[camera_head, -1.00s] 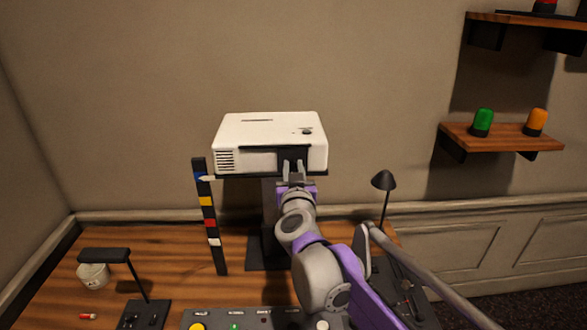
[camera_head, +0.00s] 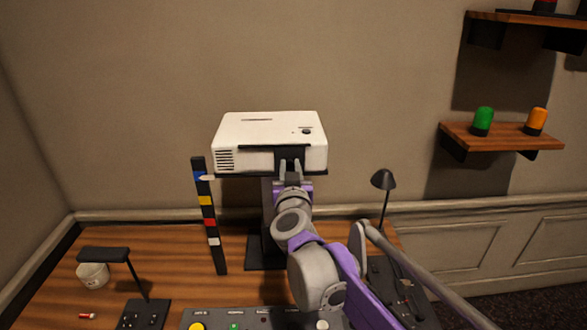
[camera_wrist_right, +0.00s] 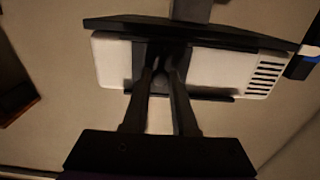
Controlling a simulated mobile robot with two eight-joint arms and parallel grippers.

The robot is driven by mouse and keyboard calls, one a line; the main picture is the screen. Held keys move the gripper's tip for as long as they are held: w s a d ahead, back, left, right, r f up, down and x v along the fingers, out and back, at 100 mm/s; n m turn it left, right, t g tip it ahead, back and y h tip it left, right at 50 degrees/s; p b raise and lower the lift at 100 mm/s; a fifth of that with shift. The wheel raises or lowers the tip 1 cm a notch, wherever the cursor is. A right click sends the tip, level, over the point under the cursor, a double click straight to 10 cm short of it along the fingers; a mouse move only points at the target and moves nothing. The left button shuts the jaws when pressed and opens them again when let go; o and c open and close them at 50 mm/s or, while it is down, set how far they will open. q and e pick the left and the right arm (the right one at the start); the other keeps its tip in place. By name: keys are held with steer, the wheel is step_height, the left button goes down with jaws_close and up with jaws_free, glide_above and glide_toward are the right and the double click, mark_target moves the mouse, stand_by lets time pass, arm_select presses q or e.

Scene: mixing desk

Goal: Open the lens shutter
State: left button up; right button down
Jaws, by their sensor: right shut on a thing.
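A white projector (camera_head: 252,131) sits on a dark stand above the back of the desk, with vents at its front left. Its lens shutter (camera_head: 286,153) is a dark panel on the front face, right of the middle; a dark rail runs along the face's top edge. My right gripper (camera_head: 290,166) is at that panel, its fingers closed on a small dark part of the shutter. The wrist view shows the projector upside down, with the shutter (camera_wrist_right: 149,52) behind the fingertips (camera_wrist_right: 161,76). The fingers hide the gripped part and the lens. My left gripper is not in view.
A dark pole with coloured bands (camera_head: 207,215) stands just left of the projector. A black desk lamp (camera_head: 383,181) is to the right of my arm. A control panel (camera_head: 262,318) lies at the front. Wall shelves are at the right.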

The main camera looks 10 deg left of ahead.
steer(key=a, duration=0.2)
steer(key=s+a, duration=0.1)
steer(key=a, duration=0.1)
steer(key=a+b, duration=0.1)
steer(key=a, duration=0.1)
steer(key=shift+s+a, duration=0.25)
steer(key=shift+r, duration=0.1)
steer(key=c, duration=0.7)
jaws_free()
steer(key=shift+s, duration=0.15)
steer(key=b, duration=0.1)
glide_toward(263, 159)
steer(key=v, duration=0.5)
steer(key=shift+d, duration=0.1)
